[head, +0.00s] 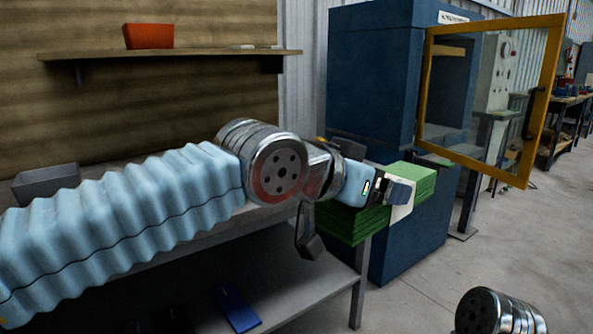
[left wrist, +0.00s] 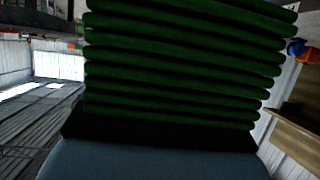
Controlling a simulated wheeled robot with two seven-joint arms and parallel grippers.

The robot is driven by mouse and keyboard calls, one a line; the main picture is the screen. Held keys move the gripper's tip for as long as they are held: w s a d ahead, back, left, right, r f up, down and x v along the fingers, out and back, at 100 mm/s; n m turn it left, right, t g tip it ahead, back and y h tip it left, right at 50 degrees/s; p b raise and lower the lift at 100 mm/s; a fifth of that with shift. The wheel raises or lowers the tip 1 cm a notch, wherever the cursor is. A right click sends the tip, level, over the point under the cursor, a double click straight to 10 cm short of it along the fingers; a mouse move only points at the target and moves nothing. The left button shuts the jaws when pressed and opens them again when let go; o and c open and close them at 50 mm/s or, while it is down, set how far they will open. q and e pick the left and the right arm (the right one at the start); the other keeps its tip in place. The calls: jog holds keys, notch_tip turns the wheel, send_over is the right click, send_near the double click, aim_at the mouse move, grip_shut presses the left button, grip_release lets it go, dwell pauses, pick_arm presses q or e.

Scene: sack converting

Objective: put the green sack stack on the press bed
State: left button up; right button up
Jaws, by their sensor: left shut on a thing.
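The green sack stack (head: 356,226) is a thick pile of folded layers at the right end of the workbench, in front of the press. My left gripper (head: 401,194) is shut on the stack, with part of the pile showing on either side of it. The stack (left wrist: 180,65) also fills the middle of the left wrist view, close to the camera. I cannot tell whether its underside touches the bench. My right gripper is not in view.
The press's yellow-framed door (head: 534,110) stands open to the right. The workbench (head: 225,226) runs along the left, with a grey bin (head: 45,184) on it. A wall shelf (head: 180,54) holds a red bin (head: 148,36). A blue item (head: 237,308) lies on the lower shelf.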

pick_arm(q)
jog(key=w+a+f+n+t+y, duration=0.1)
jog(key=w+a+f+n+y, duration=0.1)
jog(key=w+a+f, duration=0.45)
jog(key=w+a+f+n+t+y, duration=0.1)
jog(key=w+a+f, duration=0.3)
jog(key=f, duration=0.6)
jog(key=w+a+f+n+t+y, duration=0.1)
jog(key=w+a+f+n+y, duration=0.1)
jog(key=w+a+f, duration=0.55)
jog(key=s+a+f+n+t+y, duration=0.25)
jog(key=a+f+n+y, duration=0.25)
jog(key=a+f, duration=0.75)
jog(key=s+a+f, duration=0.1)
jog(key=s+f, duration=0.5)
jog(key=f, duration=0.6)
jog(key=shift+s+g, duration=0.25)
jog(key=shift+g, duration=0.2)
jog(key=shift+d, duration=0.1)
